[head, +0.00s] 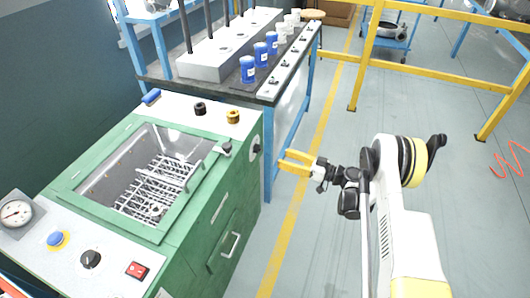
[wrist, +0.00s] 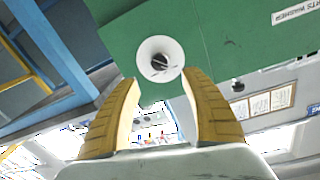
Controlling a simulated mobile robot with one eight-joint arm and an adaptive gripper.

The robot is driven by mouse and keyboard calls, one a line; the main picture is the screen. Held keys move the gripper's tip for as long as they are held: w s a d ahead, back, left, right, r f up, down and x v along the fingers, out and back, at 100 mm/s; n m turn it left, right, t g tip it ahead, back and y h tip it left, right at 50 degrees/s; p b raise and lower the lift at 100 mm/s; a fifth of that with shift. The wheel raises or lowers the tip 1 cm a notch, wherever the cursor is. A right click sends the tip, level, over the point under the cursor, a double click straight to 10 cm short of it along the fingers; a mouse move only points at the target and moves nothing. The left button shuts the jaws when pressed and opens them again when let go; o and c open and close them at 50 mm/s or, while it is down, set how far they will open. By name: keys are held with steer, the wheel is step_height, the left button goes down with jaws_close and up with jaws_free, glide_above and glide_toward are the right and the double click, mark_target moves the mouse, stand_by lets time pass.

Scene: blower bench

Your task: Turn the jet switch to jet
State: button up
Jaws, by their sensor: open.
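A round white plate with a small dark knob at its centre, seemingly the jet switch (wrist: 160,60), is on the green panel in the wrist view. It looks to be the dark knob (head: 256,147) on the right side of the green parts washer (head: 190,240) in the head view. My gripper (head: 284,160) is open and empty, with its yellow fingers pointing left toward that side, a short gap away. In the wrist view the fingertips (wrist: 162,80) stand either side of the plate's lower part in the picture. I cannot read the knob's setting.
The washer's top has an open basin with a wire rack (head: 160,185). Its front panel carries a gauge (head: 16,213), a black knob (head: 91,259) and a red switch (head: 137,270). A blue-legged bench (head: 286,140) stands behind. Floor to the right is mostly clear.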

mark_target(260, 150)
steer(key=b+x, duration=0.1)
steer(key=x, duration=0.9)
steer(key=shift+w+a+b, duration=0.1)
steer(key=shift+a+b, duration=0.05)
steer(key=shift+b, duration=0.15)
jaws_close()
